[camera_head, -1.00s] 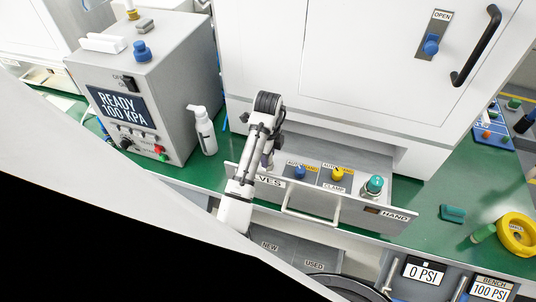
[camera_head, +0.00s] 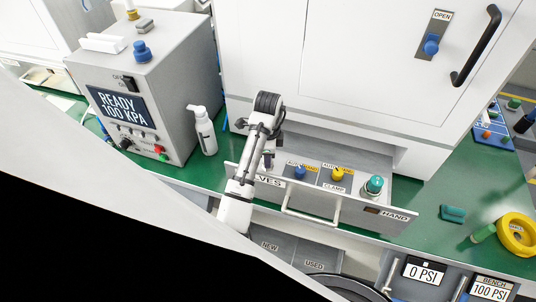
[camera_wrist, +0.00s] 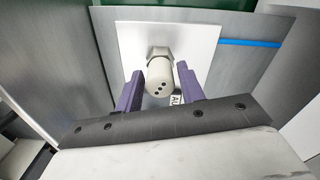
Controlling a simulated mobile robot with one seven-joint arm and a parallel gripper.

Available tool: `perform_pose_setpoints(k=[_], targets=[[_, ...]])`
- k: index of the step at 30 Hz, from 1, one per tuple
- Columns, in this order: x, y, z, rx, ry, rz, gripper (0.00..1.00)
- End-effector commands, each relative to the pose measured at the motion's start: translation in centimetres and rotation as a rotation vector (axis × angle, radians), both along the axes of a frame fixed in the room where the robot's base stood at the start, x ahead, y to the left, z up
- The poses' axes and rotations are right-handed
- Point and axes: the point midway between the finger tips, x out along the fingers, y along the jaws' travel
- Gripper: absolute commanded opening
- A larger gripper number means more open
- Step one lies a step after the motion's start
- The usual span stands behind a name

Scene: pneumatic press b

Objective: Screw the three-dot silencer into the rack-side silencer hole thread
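In the head view my gripper (camera_head: 268,160) reaches down into the open drawer (camera_head: 395,214); the silencer is not visible there.
The drawer holds a blue knob (camera_head: 300,172), a yellow knob (camera_head: 338,174) and a green button (camera_head: 374,184). A white bottle (camera_head: 204,132) stands to the left near a grey control box (camera_head: 190,75). A yellow ring (camera_head: 517,235) lies on the green bench at right.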

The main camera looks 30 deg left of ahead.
Motion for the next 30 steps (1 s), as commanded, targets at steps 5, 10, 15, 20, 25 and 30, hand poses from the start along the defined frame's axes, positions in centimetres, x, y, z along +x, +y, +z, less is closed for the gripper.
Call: perform_pose_setpoints(k=[5,10,15,20,25,30], targets=[[0.0,-0.01,-0.01,0.0,0.0,0.012,0.39],[0.0,-0.01,-0.01,0.0,0.0,0.011,0.2],[0.0,-0.01,-0.01,0.0,0.0,0.0,0.14],[-0.01,-0.02,-0.04,-0.001,0.001,-0.113,0.14],[-0.02,-0.03,-0.04,-0.001,0.001,-0.142,0.14],[-0.02,-0.03,-0.05,0.0,0.001,-0.156,0.14]])
